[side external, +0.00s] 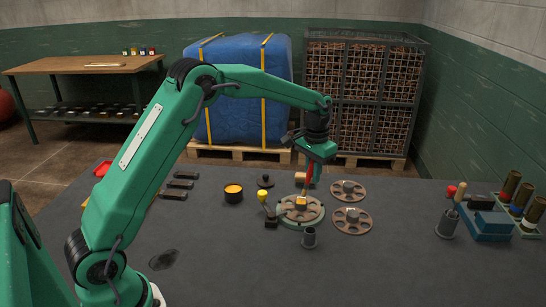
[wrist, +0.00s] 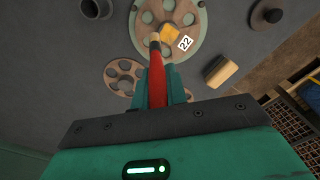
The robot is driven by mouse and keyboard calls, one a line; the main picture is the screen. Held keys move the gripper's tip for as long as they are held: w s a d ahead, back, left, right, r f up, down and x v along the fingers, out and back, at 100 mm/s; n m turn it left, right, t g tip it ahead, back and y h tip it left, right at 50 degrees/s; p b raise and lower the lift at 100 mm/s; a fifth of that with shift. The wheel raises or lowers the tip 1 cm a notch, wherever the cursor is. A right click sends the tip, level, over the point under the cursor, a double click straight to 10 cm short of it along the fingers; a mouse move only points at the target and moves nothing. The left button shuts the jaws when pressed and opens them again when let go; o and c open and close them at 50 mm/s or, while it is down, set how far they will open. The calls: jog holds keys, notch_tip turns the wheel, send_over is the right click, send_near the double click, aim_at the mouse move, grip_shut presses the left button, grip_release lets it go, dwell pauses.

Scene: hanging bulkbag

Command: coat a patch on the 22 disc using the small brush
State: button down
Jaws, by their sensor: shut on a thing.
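My gripper (side external: 313,163) is shut on a small brush (side external: 309,174) with a red handle, held bristles down. In the wrist view the brush (wrist: 157,80) points away from between my fingers (wrist: 158,90). The 22 disc (side external: 285,214) is a brown wheel with round holes on a pale green round base. It also shows in the wrist view (wrist: 147,18), with a white "22" tag (wrist: 185,43) at its rim. A yellow patch (wrist: 170,33) lies on it beside the brush tip. I cannot tell if the bristles touch the disc. A pot of yellow-orange coating (side external: 233,192) stands left of the disc.
Two bare brown discs (side external: 348,191) (side external: 351,221) lie to the right. The front table is clear.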

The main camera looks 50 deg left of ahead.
jog(key=shift+s+r, duration=0.1)
jog(key=shift+r, duration=2.4)
jog(key=w, duration=0.3)
jog(key=shift+w+a+f, duration=0.25)
jog(key=shift+w+a, duration=0.05)
jog(key=shift+a, duration=0.05)
jog(key=shift+f, duration=0.1)
